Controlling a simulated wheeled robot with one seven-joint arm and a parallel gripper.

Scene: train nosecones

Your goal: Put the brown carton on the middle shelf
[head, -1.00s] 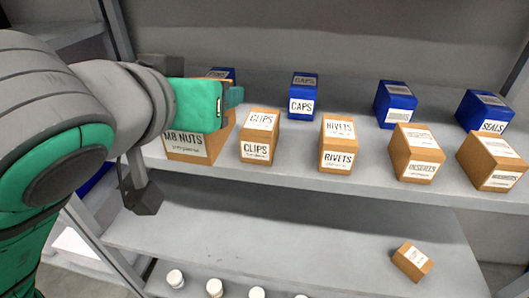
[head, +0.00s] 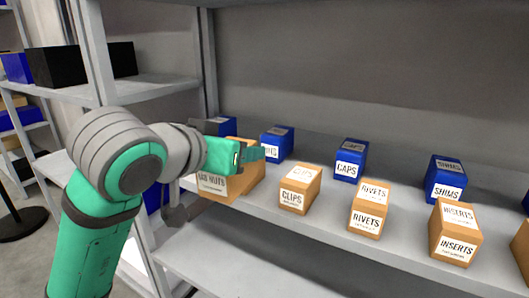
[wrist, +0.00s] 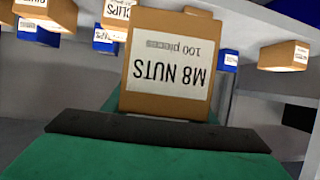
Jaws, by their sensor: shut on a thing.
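A brown carton labelled M8 NUTS (head: 240,186) is at the left end of the upper shelf in the head view (head: 285,213), beside the CLIPS carton. My gripper (head: 250,155) is at its top and shut on it. The arm hides part of its left side. I cannot tell whether its base touches the shelf. In the wrist view the carton (wrist: 168,65) shows its label upside down, right against the dark finger (wrist: 155,135).
Brown CLIPS (head: 292,198), RIVETS (head: 366,219) and INSERTS (head: 452,247) cartons stand along the front. Blue boxes, including CAPS (head: 350,160) and SHIMS (head: 445,178), stand behind. A lower shelf (head: 225,272) looks bare where visible. Another rack with dark boxes (head: 58,66) is at left.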

